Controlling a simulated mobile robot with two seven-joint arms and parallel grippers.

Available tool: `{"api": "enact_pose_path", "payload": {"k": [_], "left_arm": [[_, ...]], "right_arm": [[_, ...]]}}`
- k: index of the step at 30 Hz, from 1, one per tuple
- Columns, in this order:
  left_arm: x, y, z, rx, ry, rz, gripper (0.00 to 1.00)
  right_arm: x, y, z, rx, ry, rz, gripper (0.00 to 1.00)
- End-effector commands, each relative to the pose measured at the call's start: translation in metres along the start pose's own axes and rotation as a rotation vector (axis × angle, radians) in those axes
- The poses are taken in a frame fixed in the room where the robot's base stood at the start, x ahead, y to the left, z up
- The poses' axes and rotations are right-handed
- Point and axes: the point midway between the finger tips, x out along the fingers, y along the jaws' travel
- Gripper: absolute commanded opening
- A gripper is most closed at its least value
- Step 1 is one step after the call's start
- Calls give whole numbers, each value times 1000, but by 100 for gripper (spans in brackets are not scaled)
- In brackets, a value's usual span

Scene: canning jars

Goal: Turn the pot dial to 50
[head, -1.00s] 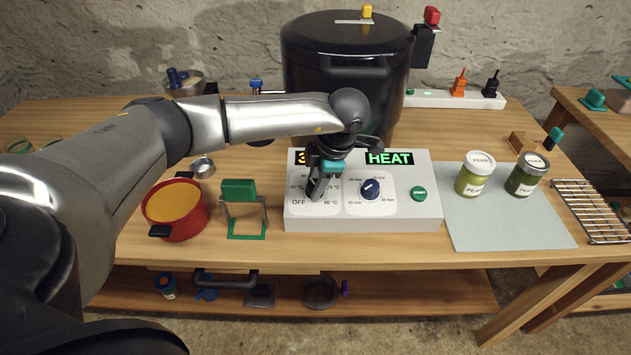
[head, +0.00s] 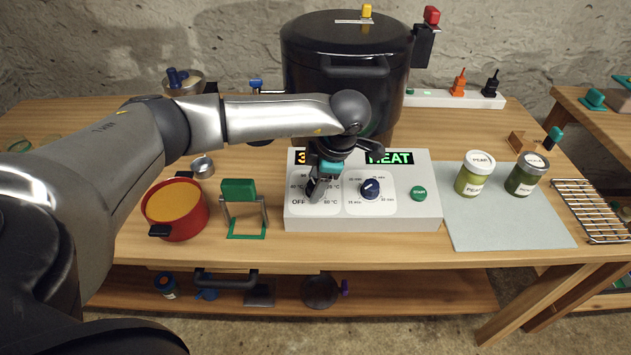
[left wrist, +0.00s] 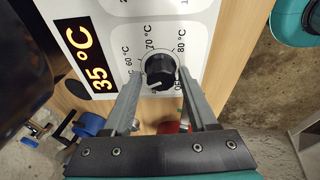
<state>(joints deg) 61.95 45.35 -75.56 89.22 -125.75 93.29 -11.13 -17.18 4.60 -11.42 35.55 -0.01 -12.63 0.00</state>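The pot dial is a dark round knob (left wrist: 160,70) with a white mark on the left half of a white control box (head: 432,214). In the left wrist view its mark points down and slightly left. The 60, 70 and 80 °C labels show around it; my left finger covers the scale at lower left. My left gripper (head: 318,186) is down at the dial, one finger close on each side, with no clear gap visible. In the head view it hides most of the dial. The box's display (left wrist: 86,55) reads 35 °C. My right gripper is not in view.
A second blue dial (head: 370,189) and a green START button (head: 418,194) are to the right on the box. A large black pot (head: 345,75) stands behind. A red pot (head: 185,220) and green stand (head: 238,190) are left; two jars (head: 475,174) are right.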

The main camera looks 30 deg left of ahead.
Motion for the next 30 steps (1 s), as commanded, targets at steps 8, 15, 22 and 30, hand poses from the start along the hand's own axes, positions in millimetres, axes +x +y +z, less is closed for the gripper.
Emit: {"api": "enact_pose_path", "payload": {"k": [8,15,22,30], "left_arm": [[1,-1,0,1,3,-2,72],[-13,0,0,1,1,-2,72],[-65,1,0,1,-3,2,72],[-125,0,0,2,-1,1,72]], "right_arm": [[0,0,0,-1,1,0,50],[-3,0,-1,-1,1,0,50],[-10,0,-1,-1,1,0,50],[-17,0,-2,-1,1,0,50]]}}
